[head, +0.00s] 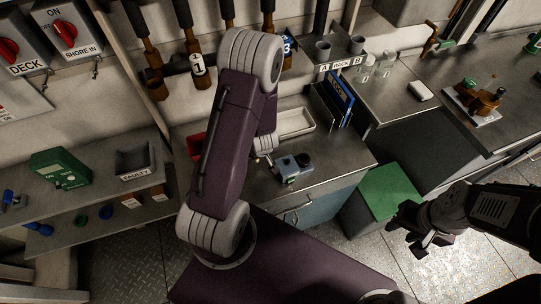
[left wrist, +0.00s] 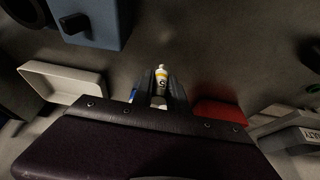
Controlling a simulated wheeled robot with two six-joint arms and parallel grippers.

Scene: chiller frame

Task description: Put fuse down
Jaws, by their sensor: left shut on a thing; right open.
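In the left wrist view my left gripper (left wrist: 160,92) is shut on a small white fuse (left wrist: 161,80) with a yellow band and a dark mark. The fuse sticks out between the fingers above a grey surface; I cannot tell whether it touches it. In the head view my left arm hides the fuse and most of this gripper. My right gripper (head: 424,238) is open and empty, over the floor at the right. A dark tray labelled FAULTY (head: 135,160) stands on the left shelf.
A pale tray (head: 296,122), a red item (head: 196,146) and a blue-grey device (head: 292,167) are on the middle counter. Blue binders (head: 338,97) stand behind. A rack marked A and B (head: 340,50) is on the wall. A green-topped box (head: 390,190) stands near my right gripper.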

